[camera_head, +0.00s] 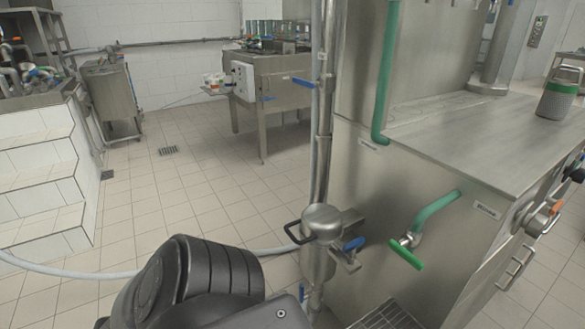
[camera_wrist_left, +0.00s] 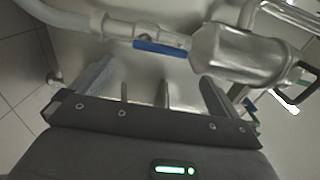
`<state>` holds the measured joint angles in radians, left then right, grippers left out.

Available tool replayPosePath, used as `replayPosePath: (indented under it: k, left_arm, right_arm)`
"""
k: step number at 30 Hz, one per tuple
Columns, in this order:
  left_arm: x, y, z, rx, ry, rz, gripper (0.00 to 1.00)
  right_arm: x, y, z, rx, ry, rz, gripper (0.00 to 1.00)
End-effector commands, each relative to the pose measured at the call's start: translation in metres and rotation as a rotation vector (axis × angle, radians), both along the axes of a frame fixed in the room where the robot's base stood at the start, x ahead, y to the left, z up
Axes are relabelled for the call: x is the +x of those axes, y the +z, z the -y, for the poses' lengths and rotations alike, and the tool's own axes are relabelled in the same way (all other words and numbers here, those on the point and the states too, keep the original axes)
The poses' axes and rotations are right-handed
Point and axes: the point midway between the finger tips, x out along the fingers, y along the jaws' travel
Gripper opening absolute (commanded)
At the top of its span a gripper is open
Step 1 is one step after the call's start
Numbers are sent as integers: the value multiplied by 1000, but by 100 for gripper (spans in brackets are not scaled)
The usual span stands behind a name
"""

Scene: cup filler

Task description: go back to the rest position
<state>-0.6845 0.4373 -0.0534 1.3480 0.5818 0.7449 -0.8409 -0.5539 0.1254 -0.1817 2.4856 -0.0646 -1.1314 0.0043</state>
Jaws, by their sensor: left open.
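My left gripper (camera_wrist_left: 155,86) shows in the left wrist view with its two fingers spread apart and nothing between them. Beyond the fingers, a blue valve handle (camera_wrist_left: 160,47) and a steel canister (camera_wrist_left: 240,53) are close, apart from the fingers as far as I can see. In the head view, my dark left arm fills the bottom centre, and its fingers are not visible there. My right gripper is in neither view.
A large steel machine (camera_head: 400,190) stands at the right, with a green-handled valve (camera_head: 406,254) on its front and a grey-green container (camera_head: 560,93) on top. A pale hose (camera_head: 75,272) crosses the floor behind my arm. The tiled floor (camera_head: 180,190) at left centre is mostly clear.

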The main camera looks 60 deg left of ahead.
Motion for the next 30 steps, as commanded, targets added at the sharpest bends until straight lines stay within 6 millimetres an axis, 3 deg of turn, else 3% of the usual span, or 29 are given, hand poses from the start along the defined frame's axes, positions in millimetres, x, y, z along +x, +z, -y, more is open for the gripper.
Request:
replayPosePath:
  k: [7, 30]
  left_arm:
    - [-21, 0, 2, 0, 1, 0, 100]
    - [-19, -1, 4, -17, 8, -4, 100]
  right_arm:
    - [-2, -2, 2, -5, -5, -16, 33]
    - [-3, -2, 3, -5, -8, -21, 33]
